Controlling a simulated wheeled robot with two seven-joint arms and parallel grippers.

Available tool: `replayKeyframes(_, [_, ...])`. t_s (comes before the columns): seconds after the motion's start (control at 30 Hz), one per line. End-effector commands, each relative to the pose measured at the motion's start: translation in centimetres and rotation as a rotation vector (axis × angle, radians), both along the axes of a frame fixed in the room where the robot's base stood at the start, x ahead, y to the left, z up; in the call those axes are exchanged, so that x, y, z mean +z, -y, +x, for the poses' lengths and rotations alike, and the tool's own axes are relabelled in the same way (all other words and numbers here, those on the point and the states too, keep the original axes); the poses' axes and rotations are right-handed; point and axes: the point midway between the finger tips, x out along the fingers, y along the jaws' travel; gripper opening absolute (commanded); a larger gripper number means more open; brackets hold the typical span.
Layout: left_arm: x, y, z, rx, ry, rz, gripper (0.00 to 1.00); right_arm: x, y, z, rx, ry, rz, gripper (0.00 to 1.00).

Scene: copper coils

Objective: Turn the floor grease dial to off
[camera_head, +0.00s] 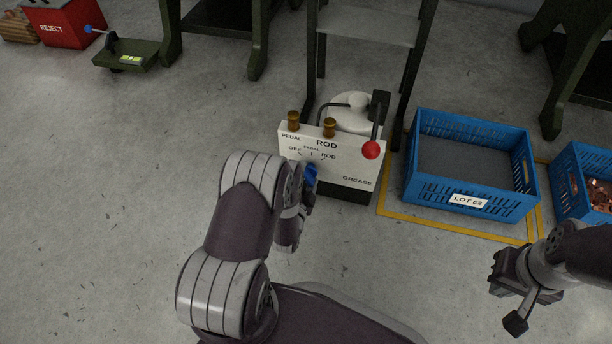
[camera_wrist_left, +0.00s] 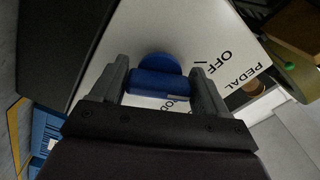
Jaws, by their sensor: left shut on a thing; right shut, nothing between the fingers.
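The grease unit is a white box (camera_head: 347,158) marked PEDAL, OFF, ROD and GREASE, standing on the floor. Its blue dial (camera_head: 311,174) is on the sloped white face, partly hidden by my left arm. In the left wrist view the blue dial (camera_wrist_left: 156,64) has a raised bar across it, between my fingers. My left gripper (camera_wrist_left: 158,82) is shut on this bar. The OFF mark is up and right of the dial there; which mark the dial points at I cannot tell. My right gripper (camera_head: 520,293) is shut and empty at the lower right, far from the unit.
A red-knobbed lever (camera_head: 371,149) and brass caps (camera_head: 329,127) stick up from the unit. A blue crate labelled LOT 62 (camera_head: 430,193) stands to its right in yellow floor lines, with another blue crate (camera_head: 568,197) beyond. A green pedal (camera_head: 128,54) and red REJECT bin (camera_head: 75,25) are upper left.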

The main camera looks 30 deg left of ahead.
Motion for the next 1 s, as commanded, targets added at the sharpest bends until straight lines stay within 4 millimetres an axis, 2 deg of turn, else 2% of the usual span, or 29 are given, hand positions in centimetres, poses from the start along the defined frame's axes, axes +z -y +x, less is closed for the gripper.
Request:
replayKeyframes(0.4, [-0.1,-0.01,-0.05,0.003,0.043,-0.184,0.45,0.32,0.0,0.0,0.0,0.0,0.0,0.0])
replayKeyframes(0.97, [-0.15,-0.02,-0.07,0.003,0.049,-0.213,0.45,0.34,0.0,0.0,0.0,0.0,0.0,0.0])
replayKeyframes(1.0, [-0.15,-0.02,-0.07,0.003,0.049,-0.212,0.78,0.34,0.0,0.0,0.0,0.0,0.0,0.0])
